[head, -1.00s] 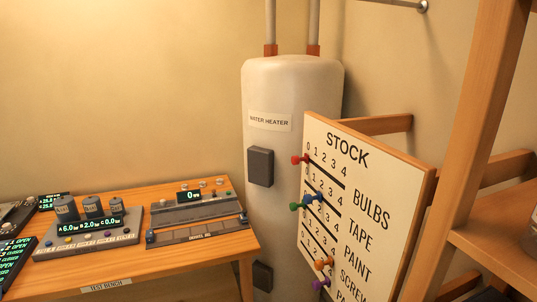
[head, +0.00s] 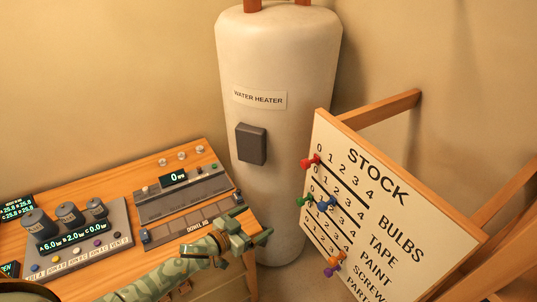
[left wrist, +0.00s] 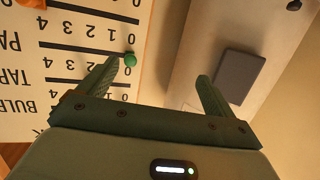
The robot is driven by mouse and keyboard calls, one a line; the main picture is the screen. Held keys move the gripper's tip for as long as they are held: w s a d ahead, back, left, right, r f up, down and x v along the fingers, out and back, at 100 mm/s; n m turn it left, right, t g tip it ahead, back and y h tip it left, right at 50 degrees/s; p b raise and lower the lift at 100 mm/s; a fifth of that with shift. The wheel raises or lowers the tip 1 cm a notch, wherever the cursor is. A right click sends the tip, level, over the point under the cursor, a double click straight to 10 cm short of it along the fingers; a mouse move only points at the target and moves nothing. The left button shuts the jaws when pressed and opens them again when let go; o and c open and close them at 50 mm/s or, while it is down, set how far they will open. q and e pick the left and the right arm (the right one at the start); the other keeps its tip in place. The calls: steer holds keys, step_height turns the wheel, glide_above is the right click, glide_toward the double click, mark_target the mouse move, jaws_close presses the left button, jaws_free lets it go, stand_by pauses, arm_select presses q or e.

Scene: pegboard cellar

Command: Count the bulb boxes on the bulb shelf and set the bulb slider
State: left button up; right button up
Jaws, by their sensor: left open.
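The white STOCK board (head: 395,215) stands tilted at the right of the head view, with rows numbered 0 to 4. The red slider knob (head: 310,161) is at the left end of the top row, labelled BULBS, by the 0. A green knob (head: 304,201) and a blue knob (head: 326,203) sit lower. My left gripper (head: 252,224) is open and empty, left of the board and apart from the red knob. In the left wrist view the board (left wrist: 60,100) appears upside down, with the green knob (left wrist: 130,60) near one fingertip. No bulb boxes are in view.
The water heater (head: 275,140) stands behind, between bench and board. Wooden framing (head: 380,107) backs the board at right.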

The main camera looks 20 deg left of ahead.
mark_target(303, 166)
arm_select(q)
steer(key=w+d+r+m+h+p, duration=0.1)
steer(key=d+r+h+p, duration=0.1)
steer(key=r, duration=0.7)
steer(key=w+d+r+m+h+p, duration=0.1)
steer(key=d+r+h+p, duration=0.15)
steer(key=r, duration=0.55)
steer(key=shift+m, duration=0.3)
steer(key=x, duration=0.3)
steer(key=b+x, duration=0.1)
steer(key=x, duration=0.3)
steer(key=b+x, duration=0.1)
steer(key=x, duration=0.2)
steer(key=shift+w+r, duration=0.3)
steer(key=shift+r, duration=0.1)
arm_select(e)
steer(key=r, duration=0.3)
steer(key=shift+w+a+r, duration=0.2)
steer(key=shift+r, duration=0.2)
arm_select(q)
steer(key=c, duration=1.6)
steer(key=shift+c, duration=0.2)
arm_select(e)
steer(key=shift+d, duration=0.2)
arm_select(q)
steer(key=shift+s+d, duration=0.1)
